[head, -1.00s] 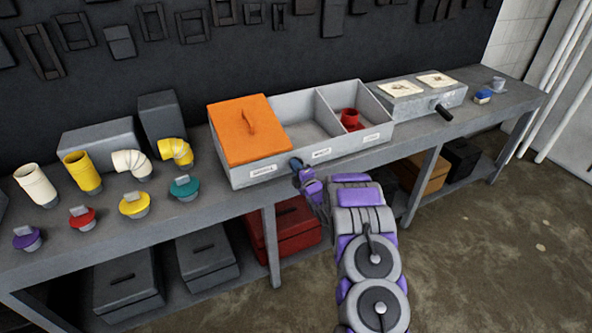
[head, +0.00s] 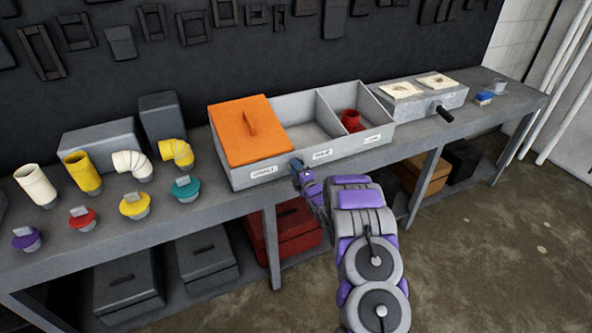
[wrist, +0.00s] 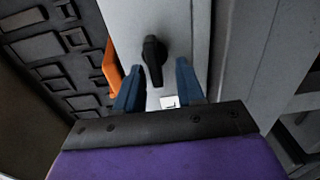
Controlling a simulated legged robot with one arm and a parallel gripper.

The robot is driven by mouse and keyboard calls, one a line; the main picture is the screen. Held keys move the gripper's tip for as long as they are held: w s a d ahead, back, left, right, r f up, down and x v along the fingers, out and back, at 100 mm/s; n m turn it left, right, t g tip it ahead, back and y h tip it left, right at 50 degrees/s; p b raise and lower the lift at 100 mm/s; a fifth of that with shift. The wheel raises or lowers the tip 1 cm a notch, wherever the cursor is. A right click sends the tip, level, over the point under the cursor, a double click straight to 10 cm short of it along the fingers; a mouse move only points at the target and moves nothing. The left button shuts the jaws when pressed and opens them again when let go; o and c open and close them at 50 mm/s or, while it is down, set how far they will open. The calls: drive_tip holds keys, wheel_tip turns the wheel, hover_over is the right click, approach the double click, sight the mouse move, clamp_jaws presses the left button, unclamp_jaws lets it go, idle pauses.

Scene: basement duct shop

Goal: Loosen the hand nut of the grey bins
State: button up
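The grey bins (head: 240,178) stand on the workbench as one open box with compartments and white labels on the front. In the wrist view, a black hand nut (wrist: 154,62) with a long wing sticks out of their grey front wall (wrist: 185,22). In the head view my gripper hides the nut. My gripper (head: 298,168) is at the front wall, near the left and middle labels. In the wrist view my gripper (wrist: 159,72) is open, its blue fingers on either side of the nut's lower end. I see gaps between the fingers and the nut.
An orange lid (head: 247,135) covers the left compartment; a red fitting (head: 351,121) sits in the right one. A grey box with a black handle (head: 444,114) stands to the right. Pipe pieces (head: 83,172) and coloured caps (head: 185,188) stand left. The bench front (head: 165,225) runs below my gripper.

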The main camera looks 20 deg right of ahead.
drive_tip(key=s+p, duration=0.2)
drive_tip(key=s, duration=1.5)
drive_tip(key=shift+s+d, duration=0.15)
drive_tip(key=shift+d, duration=0.2)
